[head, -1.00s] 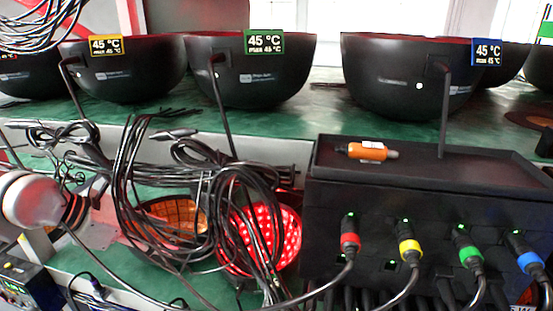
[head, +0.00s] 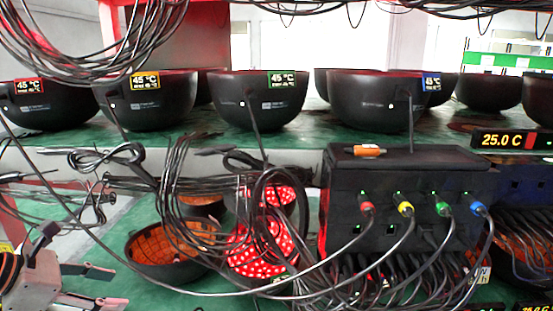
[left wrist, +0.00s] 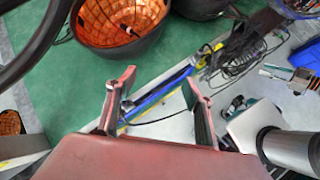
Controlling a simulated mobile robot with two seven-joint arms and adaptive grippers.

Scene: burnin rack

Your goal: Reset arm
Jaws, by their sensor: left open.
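My left gripper (head: 108,287) is at the lower left of the head view, with its two fingers apart and nothing between them. In the left wrist view its fingers (left wrist: 160,82) are also spread and empty, above a floor area with cables. No object touches the fingertips.
Black bowls with 45 °C labels (head: 262,100) line the green upper shelf. Below are an orange-lined bowl (head: 150,262), a red-lit bowl (head: 248,262), hanging cable loops (head: 180,190) and a black box (head: 345,195) with coloured plugs, an orange item (head: 369,151) on top.

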